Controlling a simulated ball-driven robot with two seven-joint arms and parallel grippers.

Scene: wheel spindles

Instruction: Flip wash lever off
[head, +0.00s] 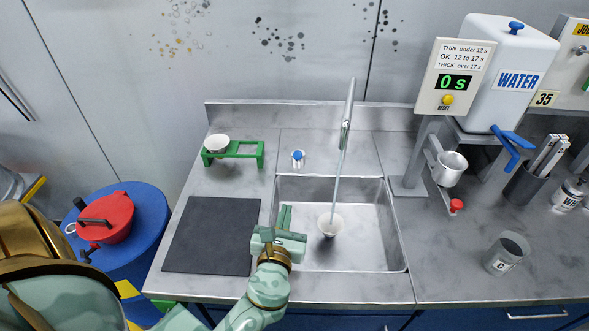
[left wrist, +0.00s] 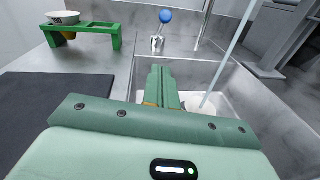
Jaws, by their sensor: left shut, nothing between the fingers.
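The wash lever (head: 298,157) is a small metal fitting with a blue ball knob behind the sink's back-left corner. In the left wrist view the blue knob (left wrist: 166,16) stands up above its metal base, straight beyond the fingertips. My left gripper (head: 284,214) is over the left edge of the sink (head: 360,255), shut and empty, pointing toward the lever and apart from it. It also shows in the left wrist view (left wrist: 163,78). A pale stream (head: 338,185) runs from the tall tap (head: 348,105) into a small white cup (head: 330,226) in the sink. My right gripper is not in view.
A green stand (head: 247,157) with a white bowl (head: 217,141) is at the back left. A dark mat (head: 208,235) lies left of the sink. The water dispenser (head: 505,70), a timer reading 0 s (head: 455,82) and a grey cup (head: 507,253) are at the right.

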